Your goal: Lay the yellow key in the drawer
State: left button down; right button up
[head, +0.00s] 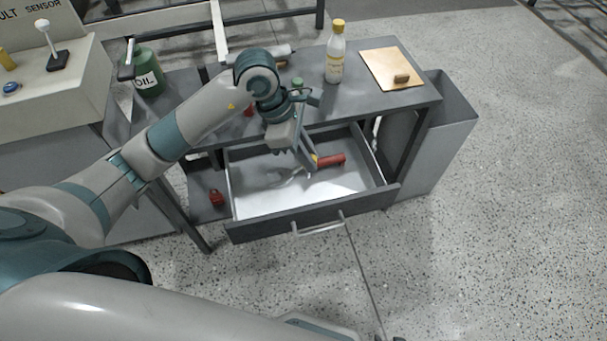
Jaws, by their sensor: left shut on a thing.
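The drawer (310,211) is pulled out from under the grey workbench, with a pale inside and a dark front with a light handle. My left gripper (311,165) reaches down into the drawer opening, around its middle. It is shut on a small yellow thing, the yellow key (315,158), of which only a bit shows at the fingertips. I cannot tell whether the key touches the drawer floor. My right gripper is not in view.
A bottle with a yellow cap (335,55), a board (392,69) and a green oil can (147,74) stand or lie on the bench. A red object (215,197) sits on the lower shelf.

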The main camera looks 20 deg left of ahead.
aim_at(308, 177)
pick_arm(q)
notch_tip(308, 177, down, 6)
jog(key=shift+r+p, duration=0.1)
jog(key=shift+p, duration=0.25)
jog(key=shift+f, duration=0.25)
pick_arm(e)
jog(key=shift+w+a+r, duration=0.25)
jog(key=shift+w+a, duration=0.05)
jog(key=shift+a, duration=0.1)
pick_arm(q)
notch_tip(308, 177, down, 3)
jog(key=shift+r, duration=0.2)
jog(key=shift+f, duration=0.55)
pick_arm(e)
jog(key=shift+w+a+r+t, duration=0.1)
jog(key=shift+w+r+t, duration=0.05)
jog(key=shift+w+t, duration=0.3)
pick_arm(q)
jog(key=shift+f, duration=0.1)
